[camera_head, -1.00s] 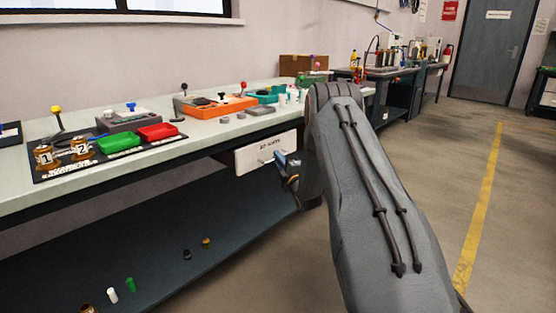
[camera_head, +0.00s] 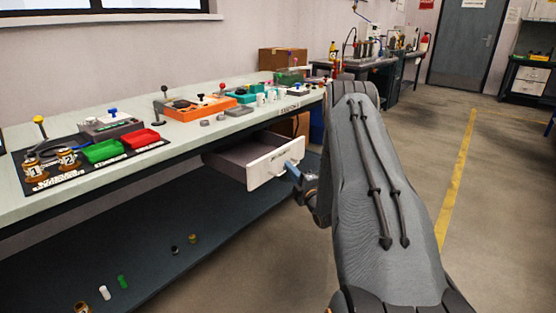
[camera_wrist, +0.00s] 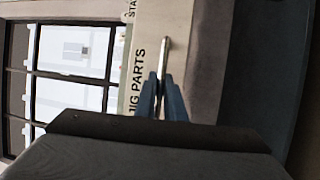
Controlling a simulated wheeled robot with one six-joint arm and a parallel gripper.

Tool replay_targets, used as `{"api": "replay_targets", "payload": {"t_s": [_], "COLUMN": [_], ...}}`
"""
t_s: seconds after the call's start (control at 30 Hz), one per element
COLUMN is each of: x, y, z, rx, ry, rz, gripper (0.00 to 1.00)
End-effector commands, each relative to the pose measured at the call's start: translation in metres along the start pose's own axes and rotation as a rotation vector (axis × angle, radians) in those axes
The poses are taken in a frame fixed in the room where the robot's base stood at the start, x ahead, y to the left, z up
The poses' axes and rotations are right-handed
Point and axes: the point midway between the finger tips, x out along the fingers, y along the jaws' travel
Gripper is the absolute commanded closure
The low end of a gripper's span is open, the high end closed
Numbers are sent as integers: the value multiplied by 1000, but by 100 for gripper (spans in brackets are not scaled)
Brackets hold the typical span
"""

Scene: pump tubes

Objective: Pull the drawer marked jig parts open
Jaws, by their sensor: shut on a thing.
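The drawer (camera_head: 268,170) has a white front and stands pulled out from under the bench top, with its dark inside showing. In the wrist view its front (camera_wrist: 150,25) reads "JIG PARTS". My gripper (camera_head: 290,166) is at the drawer's front. In the wrist view, my gripper's blue fingers (camera_wrist: 160,90) are closed around the metal bar handle (camera_wrist: 164,58).
The bench top (camera_head: 50,205) carries black, green, red and orange trays and fixtures above the drawer. A lower shelf (camera_head: 215,260) holds several small loose parts. Open floor (camera_head: 500,200) with a yellow line lies to the right.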

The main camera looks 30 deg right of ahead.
Motion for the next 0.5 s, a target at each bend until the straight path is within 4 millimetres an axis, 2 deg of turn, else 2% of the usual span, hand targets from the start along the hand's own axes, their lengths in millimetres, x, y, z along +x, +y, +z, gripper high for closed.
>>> {"api": "replay_targets", "payload": {"t_s": [0.03,0.2,0.5], "x": [-9,-25,-29], "y": [4,6,6], "z": [5,11,14], "rx": [1,1,-1], "ry": [-5,-3,-2], "rz": [-1,-1,0], "gripper": [100,100,100]}}
